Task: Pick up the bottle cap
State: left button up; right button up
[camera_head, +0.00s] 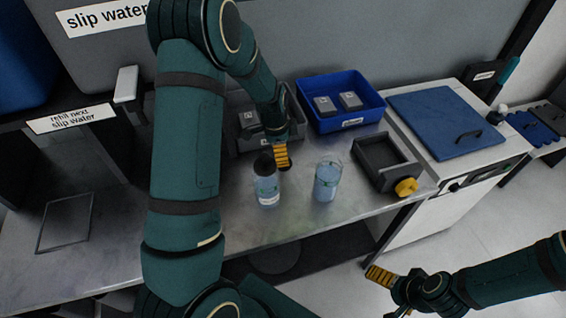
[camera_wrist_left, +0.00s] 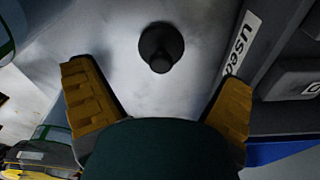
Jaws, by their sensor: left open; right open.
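The black bottle cap (camera_wrist_left: 161,47) shows in the left wrist view against the grey worktop, round with a small knob. In the head view a dark shape at the top of the clear bottle (camera_head: 267,188) looks like the cap (camera_head: 263,164); whether it sits on or behind the bottle is hard to tell there. My left gripper (camera_head: 283,156) is open and points down above the worktop close to the cap. In the wrist view its yellow fingers (camera_wrist_left: 158,100) stand apart, with the cap between and beyond them, untouched. My right gripper (camera_head: 380,278) is open and empty, low at the right, off the table.
A clear cup (camera_head: 327,182) stands right of the bottle. Behind are a dark bin (camera_head: 247,148), marked "used" in the wrist view, and a blue bin (camera_head: 375,112) with grey blocks. The worktop's left front is clear.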

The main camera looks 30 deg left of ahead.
pick_arm(q)
jog(key=f, duration=0.3)
jog(key=f+b, duration=0.1)
jog(key=f, duration=0.1)
jog(key=shift+w+d, duration=0.3)
jog(key=c, duration=1)
